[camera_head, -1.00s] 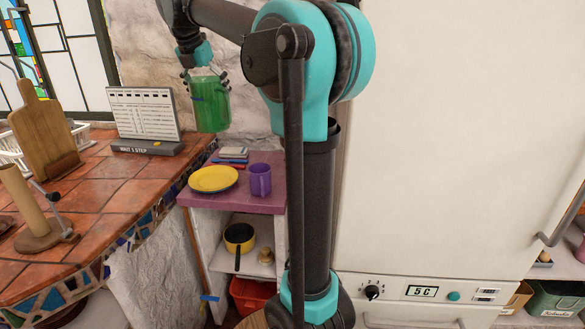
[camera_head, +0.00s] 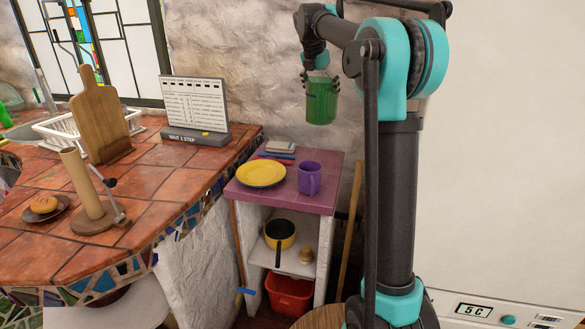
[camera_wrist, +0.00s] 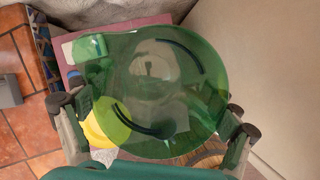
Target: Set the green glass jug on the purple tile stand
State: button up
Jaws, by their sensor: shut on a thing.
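The green glass jug (camera_head: 321,103) hangs upright in my gripper (camera_head: 321,82), in the air above the back part of the purple tile stand (camera_head: 285,199). In the wrist view the jug (camera_wrist: 150,85) fills the middle, seen from above, with the fingers of my gripper (camera_wrist: 155,120) on either side of it. The stand's purple top (camera_wrist: 66,47) shows partly behind the jug there. A yellow plate (camera_head: 261,173) and a purple mug (camera_head: 310,178) stand on the stand. The jug is apart from the stand and from both of them.
A small stack of flat things (camera_head: 279,149) lies at the stand's back. A yellow pan (camera_head: 280,234) sits on the shelf below, over a red bin (camera_head: 289,294). The tiled counter (camera_head: 160,200) is at left, with a calendar board (camera_head: 194,105). The stand's front strip is bare.

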aim_at(312, 111)
notch_tip(312, 111, down, 20)
dwell(0.6)
jog(key=shift+f, duration=0.1)
jog(key=o, duration=1.3)
jog(key=v, duration=1.2)
jog(key=s+d+f+m, duration=0.1)
jog(key=s+f+m, duration=0.3)
jog(key=s+m, duration=0.1)
jog(key=s+d+f+m+y, duration=0.1)
jog(key=s+f+m, duration=0.3)
jog(key=s, duration=0.4)
jog(key=s+d+f+m, duration=0.3)
jog(key=s+f+m, duration=0.2)
jog(key=s+m, duration=0.1)
jog(key=shift+s+d+y, duration=0.25)
jog(key=shift+s+y, duration=0.05)
jog(key=shift+s, duration=0.1)
jog(key=s+f+m, duration=0.4)
jog(key=s, duration=0.2)
jog(key=s+f+m, duration=0.4)
jog(key=s, duration=0.2)
jog(key=s+d+f+m+y, duration=0.1)
jog(key=s+f+m, duration=0.3)
jog(key=s+m, duration=0.1)
jog(key=shift+s+f+t, duration=0.2)
jog(key=shift+s+t, duration=0.2)
jog(key=shift+s, duration=0.4)
